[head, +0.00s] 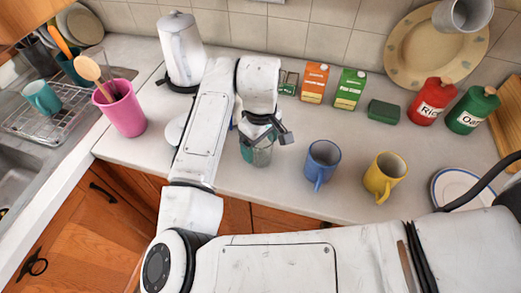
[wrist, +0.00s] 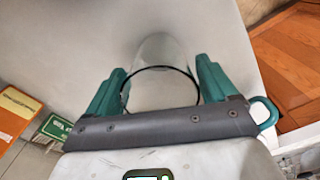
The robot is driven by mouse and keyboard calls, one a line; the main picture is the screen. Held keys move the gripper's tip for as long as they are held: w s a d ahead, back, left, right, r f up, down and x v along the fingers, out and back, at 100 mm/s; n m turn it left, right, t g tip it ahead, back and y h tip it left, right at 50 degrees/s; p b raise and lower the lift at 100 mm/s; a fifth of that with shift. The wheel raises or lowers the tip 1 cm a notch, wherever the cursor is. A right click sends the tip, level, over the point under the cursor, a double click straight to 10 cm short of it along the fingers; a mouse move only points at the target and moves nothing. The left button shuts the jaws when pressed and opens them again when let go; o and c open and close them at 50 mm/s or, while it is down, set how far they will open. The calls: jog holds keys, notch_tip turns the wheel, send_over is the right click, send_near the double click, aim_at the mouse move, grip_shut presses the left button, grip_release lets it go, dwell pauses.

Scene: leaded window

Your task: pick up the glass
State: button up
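The glass (head: 262,157) is clear and stands upright on the grey-white counter, partly hidden under my gripper in the head view. In the wrist view the glass (wrist: 163,82) shows between the two teal fingers, its round dark rim close to the palm. My gripper (head: 260,146) is lowered over it, with one finger on either side. In the wrist view my gripper (wrist: 161,66) looks open, with a small gap beside the left finger. Contact at the right finger is hard to tell.
A blue mug (head: 322,162) and a yellow mug (head: 385,177) stand to the right. Behind are an orange carton (head: 314,83), a green carton (head: 348,88) and a green sponge (head: 384,111). A pink cup (head: 121,110) and white kettle (head: 181,50) stand left. The counter's front edge is near.

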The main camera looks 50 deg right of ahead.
jog(key=c, duration=1)
jog(key=shift+o, duration=0.2)
jog(key=shift+r, duration=0.15)
jog(key=shift+r, duration=0.55)
jog(key=s+a+r+b, duration=0.2)
jog(key=s+a+r, duration=0.7)
jog(key=a+r, duration=0.1)
jog(key=shift+a+r, duration=0.35)
jog(key=shift+r, duration=0.5)
